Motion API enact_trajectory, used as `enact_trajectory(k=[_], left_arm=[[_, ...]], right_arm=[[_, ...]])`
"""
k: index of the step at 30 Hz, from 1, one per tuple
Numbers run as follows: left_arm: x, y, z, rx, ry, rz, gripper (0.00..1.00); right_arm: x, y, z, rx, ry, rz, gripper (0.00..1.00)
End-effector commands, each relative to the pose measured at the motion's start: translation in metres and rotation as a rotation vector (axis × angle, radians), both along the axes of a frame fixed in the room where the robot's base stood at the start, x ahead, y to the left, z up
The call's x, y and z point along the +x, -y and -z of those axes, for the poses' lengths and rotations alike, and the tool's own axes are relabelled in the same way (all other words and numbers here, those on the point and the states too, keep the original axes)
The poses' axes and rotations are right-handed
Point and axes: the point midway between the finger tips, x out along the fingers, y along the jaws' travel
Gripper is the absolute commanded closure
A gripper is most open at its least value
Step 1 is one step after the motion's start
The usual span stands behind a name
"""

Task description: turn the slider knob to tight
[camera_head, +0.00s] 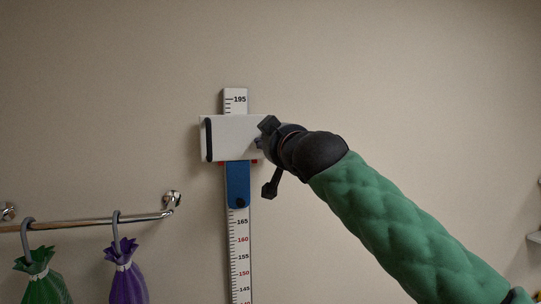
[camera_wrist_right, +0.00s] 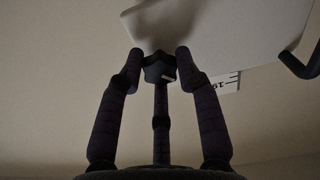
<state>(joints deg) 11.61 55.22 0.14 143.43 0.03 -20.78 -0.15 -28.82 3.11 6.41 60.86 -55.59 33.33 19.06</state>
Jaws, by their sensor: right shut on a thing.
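The slider is a white headpiece (camera_head: 226,138) on a wall-mounted height scale (camera_head: 239,255), with a blue carriage (camera_head: 237,182) below it. In the right wrist view, the white headpiece (camera_wrist_right: 225,30) fills the top. A dark knob (camera_wrist_right: 158,71) with a small pale mark sits at its lower edge. My right gripper (camera_head: 266,143) reaches the headpiece's right side; in the head view it hides the knob. In the wrist view, the fingers of my right gripper (camera_wrist_right: 159,64) are shut around the knob. I cannot read any tight or loose marking. My left gripper is not in view.
A chrome rail (camera_head: 95,222) on the wall at lower left carries a green bag (camera_head: 42,278) and a purple bag (camera_head: 126,276) on hooks. A dark bent bar (camera_head: 209,139) is on the headpiece's left end. The wall around the scale is otherwise clear.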

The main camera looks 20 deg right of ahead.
Motion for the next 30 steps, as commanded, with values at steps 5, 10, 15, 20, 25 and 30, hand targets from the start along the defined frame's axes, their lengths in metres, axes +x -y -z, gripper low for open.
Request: enact_trajectory(k=[5, 10, 15, 20, 25, 30], left_arm=[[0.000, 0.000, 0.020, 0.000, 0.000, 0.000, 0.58], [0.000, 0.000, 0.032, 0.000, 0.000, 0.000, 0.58], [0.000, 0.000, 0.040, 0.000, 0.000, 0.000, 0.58], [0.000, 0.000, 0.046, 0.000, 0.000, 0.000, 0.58], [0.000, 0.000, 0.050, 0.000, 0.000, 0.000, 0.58], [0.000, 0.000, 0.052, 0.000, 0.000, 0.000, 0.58]], right_arm=[[0.000, -0.001, 0.003, 0.168, -0.004, -0.001, 0.98], [0.000, -0.001, 0.002, 0.326, -0.009, 0.000, 0.98], [0.000, 0.000, 0.002, 0.471, -0.014, 0.000, 0.98], [0.000, 0.000, 0.001, 0.584, -0.018, -0.001, 0.98], [0.000, -0.001, 0.000, 0.671, -0.022, 0.000, 0.98], [0.000, 0.000, 0.000, 0.724, -0.024, -0.001, 0.98]])
